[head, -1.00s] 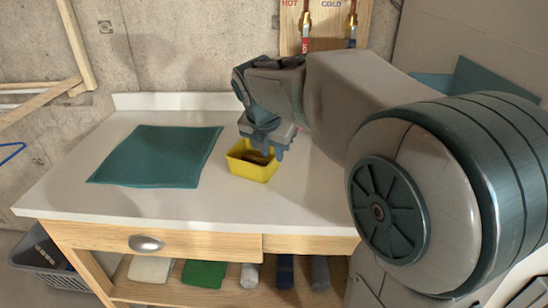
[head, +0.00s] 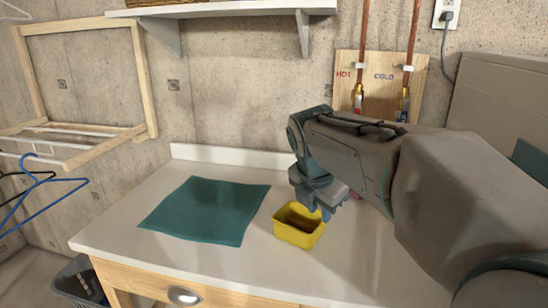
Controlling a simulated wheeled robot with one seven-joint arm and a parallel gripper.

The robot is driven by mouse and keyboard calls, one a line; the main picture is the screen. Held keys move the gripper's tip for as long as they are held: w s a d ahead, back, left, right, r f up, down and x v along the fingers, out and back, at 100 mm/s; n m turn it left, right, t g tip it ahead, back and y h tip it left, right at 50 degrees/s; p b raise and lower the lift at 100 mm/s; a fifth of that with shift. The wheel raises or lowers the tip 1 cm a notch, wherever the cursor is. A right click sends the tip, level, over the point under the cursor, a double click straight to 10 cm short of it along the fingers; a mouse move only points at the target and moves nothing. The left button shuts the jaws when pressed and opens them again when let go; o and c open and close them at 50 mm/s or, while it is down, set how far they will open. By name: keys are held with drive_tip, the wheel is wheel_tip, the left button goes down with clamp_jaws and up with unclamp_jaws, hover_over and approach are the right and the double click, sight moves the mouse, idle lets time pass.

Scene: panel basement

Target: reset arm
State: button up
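My gripper (head: 326,207) hangs at the end of my arm in the head view, fingers pointing down. It is above and just right of a yellow container (head: 300,238) on the white counter. The fingertips are small and seen at an angle, so their gap is unclear. I see nothing clearly held between them. The container is open at the top, with a brownish inside or content I cannot make out.
A teal cloth (head: 205,210) lies flat on the counter (head: 130,212) left of the container. Copper pipes (head: 361,60) run down to a wooden HOT/COLD board (head: 378,88) behind my arm. A wooden rack (head: 85,80) with hangers (head: 40,190) is at the left. A shelf (head: 225,8) is above.

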drive_tip(key=s+f+m+g+y+p, duration=0.1)
drive_tip(key=s+m+y+p, duration=0.1)
drive_tip(key=s+m+p, duration=0.8)
drive_tip(key=s+m, duration=0.6)
drive_tip(key=m, duration=0.8)
drive_tip(key=shift+s+d+m+p, duration=0.3)
drive_tip(key=shift+d+m, duration=0.05)
drive_tip(key=shift+m, duration=0.05)
